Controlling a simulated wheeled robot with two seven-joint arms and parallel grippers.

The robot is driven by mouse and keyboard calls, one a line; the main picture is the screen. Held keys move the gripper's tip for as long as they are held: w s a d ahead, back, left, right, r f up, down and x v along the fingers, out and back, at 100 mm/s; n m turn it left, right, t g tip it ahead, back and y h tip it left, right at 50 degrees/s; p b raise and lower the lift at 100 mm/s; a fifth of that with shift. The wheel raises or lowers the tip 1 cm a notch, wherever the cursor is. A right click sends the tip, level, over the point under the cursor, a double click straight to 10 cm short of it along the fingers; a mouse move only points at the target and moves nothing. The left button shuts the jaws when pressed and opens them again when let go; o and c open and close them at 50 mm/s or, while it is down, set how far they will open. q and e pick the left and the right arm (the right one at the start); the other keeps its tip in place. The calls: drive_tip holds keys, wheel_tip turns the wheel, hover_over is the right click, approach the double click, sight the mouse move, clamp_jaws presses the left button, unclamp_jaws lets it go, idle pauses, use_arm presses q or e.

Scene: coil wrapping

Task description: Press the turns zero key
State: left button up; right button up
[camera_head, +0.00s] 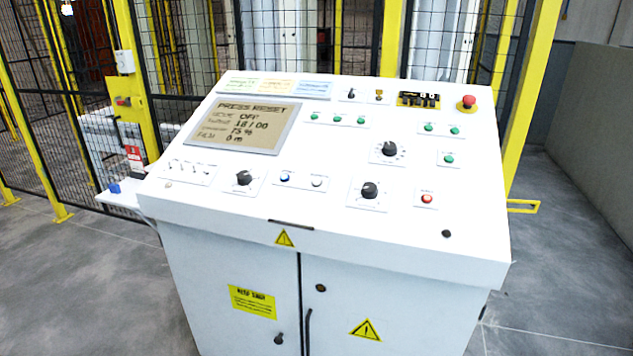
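A white control console (400,245) with a sloped top stands in front of me. Its screen (241,125) reads "PRESS RESET", with "OFF", "18 / 00", a percentage and "0 m" below. Near the top right is a small black unit with a yellow edge (418,100). A blue button (285,177) and a white button (317,182) sit below the screen. Their labels are too small to read, so I cannot tell which control is the turns zero key. Neither of my grippers is in view.
A red emergency stop (467,102) is at the panel's top right. Black knobs (389,149), several green buttons (448,158) and a red button (427,198) share the panel. Yellow-framed mesh fencing (139,85) stands behind. The floor (565,270) at right is clear.

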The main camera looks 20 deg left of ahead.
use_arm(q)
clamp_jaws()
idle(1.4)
